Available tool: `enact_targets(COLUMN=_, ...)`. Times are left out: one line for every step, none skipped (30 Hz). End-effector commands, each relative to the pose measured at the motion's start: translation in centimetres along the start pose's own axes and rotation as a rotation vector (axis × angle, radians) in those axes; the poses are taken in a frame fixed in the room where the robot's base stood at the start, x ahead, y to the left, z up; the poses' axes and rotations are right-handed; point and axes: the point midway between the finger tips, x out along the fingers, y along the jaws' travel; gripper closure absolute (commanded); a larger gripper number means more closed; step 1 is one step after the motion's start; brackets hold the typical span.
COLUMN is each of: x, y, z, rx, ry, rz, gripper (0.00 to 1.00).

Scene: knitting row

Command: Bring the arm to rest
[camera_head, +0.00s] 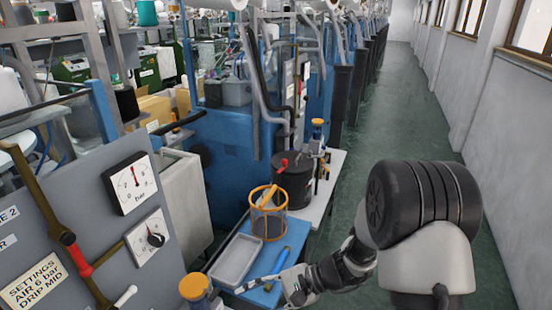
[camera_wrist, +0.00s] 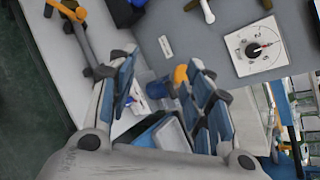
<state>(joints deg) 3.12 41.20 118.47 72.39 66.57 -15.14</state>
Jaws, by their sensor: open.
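My arm reaches in from the right in the head view, over the small bench. My gripper (camera_head: 243,288) is at the bench's near end, low beside the orange-capped bottle (camera_head: 194,288). In the wrist view my gripper (camera_wrist: 160,66) shows two blue-and-grey fingers spread apart. No object is held between them. Beyond the fingers, a blue and orange thing and part of a pale tray show, partly hidden by the fingers. I cannot tell from the head view how far the fingertips are above the bench.
A grey tray (camera_head: 236,258), a blue-handled tool (camera_head: 264,281) and an orange basket (camera_head: 268,222) are on the blue bench top. A black pot (camera_head: 293,181) stands behind. A grey gauge panel (camera_head: 85,200) rises at left. The green aisle (camera_head: 395,130) is clear.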

Motion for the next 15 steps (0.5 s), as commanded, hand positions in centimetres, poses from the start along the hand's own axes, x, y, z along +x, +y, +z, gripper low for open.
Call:
enact_targets(x=-1.4, y=-0.4, z=2.1, rx=-0.068, ry=0.020, rz=0.042, gripper=0.54)
enact_targets(x=-2.0, y=-0.2, z=3.1, rx=-0.101, ry=0.031, rz=0.071, gripper=0.54)
enact_targets(x=-3.0, y=0.0, z=4.4, rx=-0.147, ry=0.048, rz=0.110, gripper=0.54)
enact_targets(x=-3.6, y=0.2, z=5.3, rx=-0.181, ry=0.063, rz=0.139, gripper=0.54)
enact_targets(x=-4.3, y=0.4, z=6.2, rx=-0.214, ry=0.079, rz=0.166, gripper=0.54)
enact_targets(x=-5.3, y=0.8, z=7.3, rx=-0.258, ry=0.101, rz=0.204, gripper=0.54)
enact_targets(x=-6.0, y=1.1, z=8.2, rx=-0.291, ry=0.119, rz=0.232, gripper=0.54)
enact_targets(x=-6.7, y=1.4, z=8.9, rx=-0.324, ry=0.139, rz=0.259, gripper=0.54)
enact_targets(x=-7.6, y=2.0, z=9.8, rx=-0.366, ry=0.168, rz=0.296, gripper=0.54)
enact_targets(x=-8.3, y=2.3, z=10.5, rx=-0.398, ry=0.189, rz=0.323, gripper=0.54)
enact_targets(x=-9.1, y=2.8, z=11.2, rx=-0.430, ry=0.212, rz=0.350, gripper=0.54)
enact_targets(x=-10.1, y=3.3, z=11.9, rx=-0.471, ry=0.246, rz=0.386, gripper=0.54)
enact_targets(x=-10.8, y=3.8, z=12.5, rx=-0.501, ry=0.273, rz=0.412, gripper=0.54)
enact_targets(x=-11.5, y=4.2, z=13.0, rx=-0.532, ry=0.299, rz=0.438, gripper=0.54)
enact_targets(x=-12.5, y=4.8, z=13.7, rx=-0.571, ry=0.336, rz=0.473, gripper=0.54)
